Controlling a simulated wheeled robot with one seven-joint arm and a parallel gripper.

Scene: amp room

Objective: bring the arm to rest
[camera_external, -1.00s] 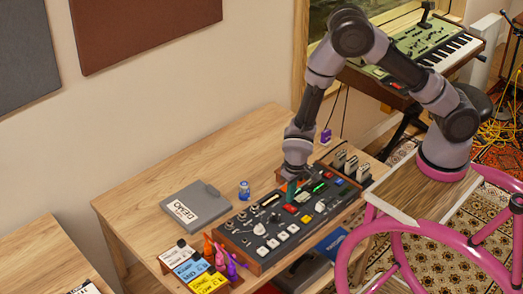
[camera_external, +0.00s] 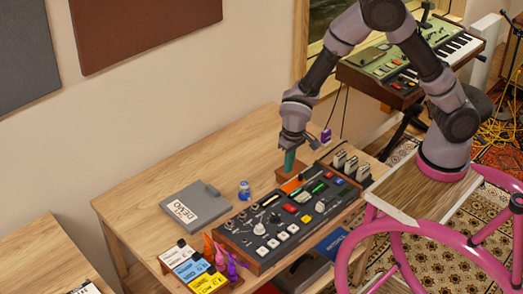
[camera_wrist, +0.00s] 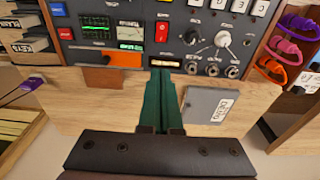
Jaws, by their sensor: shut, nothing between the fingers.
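My gripper (camera_external: 289,161) is above the back edge of the control panel (camera_external: 262,246), with its green fingers together and pointing down. In the wrist view the green fingers (camera_wrist: 161,100) lie side by side with nothing between them. The panel (camera_wrist: 185,32) shows beyond their tips, with knobs, a red switch and a lit green screen. My fingers look apart from the panel.
Coloured cards (camera_external: 193,268) and plugs stand in front. A green keyboard (camera_external: 425,50) is at the back right. The desk's back left is bare.

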